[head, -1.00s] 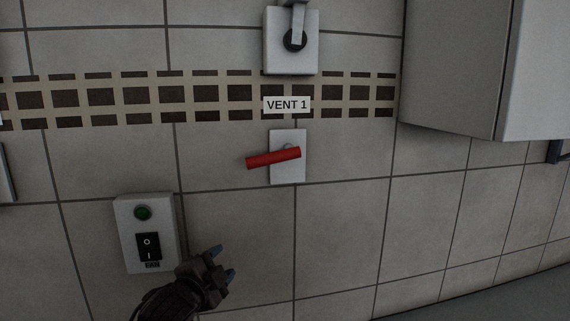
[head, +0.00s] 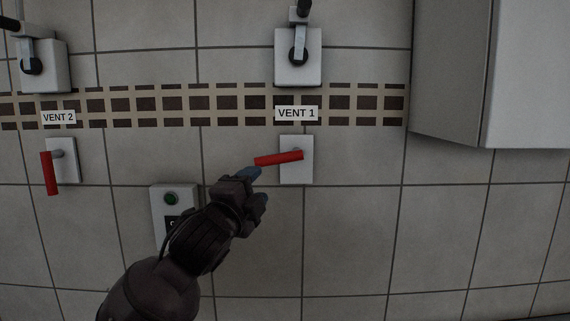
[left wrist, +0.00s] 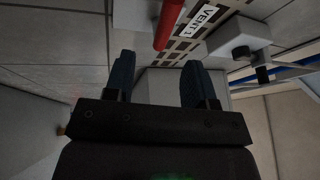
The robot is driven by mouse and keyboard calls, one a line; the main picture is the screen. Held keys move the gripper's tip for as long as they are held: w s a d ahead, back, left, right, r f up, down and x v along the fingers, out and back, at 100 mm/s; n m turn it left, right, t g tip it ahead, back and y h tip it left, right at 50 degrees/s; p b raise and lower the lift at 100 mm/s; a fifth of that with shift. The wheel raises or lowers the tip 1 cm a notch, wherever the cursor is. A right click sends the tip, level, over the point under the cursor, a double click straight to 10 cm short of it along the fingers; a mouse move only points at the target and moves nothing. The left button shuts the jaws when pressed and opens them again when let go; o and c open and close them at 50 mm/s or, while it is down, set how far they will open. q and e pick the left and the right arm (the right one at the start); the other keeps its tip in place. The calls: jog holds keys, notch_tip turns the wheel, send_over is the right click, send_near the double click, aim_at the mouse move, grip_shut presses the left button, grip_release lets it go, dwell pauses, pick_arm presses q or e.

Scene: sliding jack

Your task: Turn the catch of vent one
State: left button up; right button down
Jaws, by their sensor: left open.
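The catch of vent one is a red bar handle (head: 279,158) on a white wall plate (head: 303,174), below the "VENT 1" label (head: 297,113). It lies nearly level, its free end pointing left and slightly down. My left gripper (head: 261,186) is open, just below and left of the handle's free end; in the head view the upper fingertip meets the handle's outline, and I cannot tell whether they touch. In the left wrist view, the open fingers (left wrist: 157,78) have an empty gap, and the red handle (left wrist: 168,24) is beyond them. My right gripper is not in view.
A switch box with a green button (head: 171,199) is partly hidden behind my left arm. Vent two's red handle (head: 48,173) hangs down at the left. A grey lever box (head: 298,70) is above the label, and a large cabinet (head: 455,75) juts out at the upper right.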

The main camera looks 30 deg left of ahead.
aim_at(274, 162)
pick_arm(q)
jog(key=x, duration=0.3)
jog(key=p+x, duration=0.1)
jog(key=x, duration=0.3)
jog(key=r+x, duration=0.1)
jog(key=x, duration=0.2)
jog(key=shift+w+p, duration=0.2)
jog(key=shift+p, duration=0.2)
grip_shut()
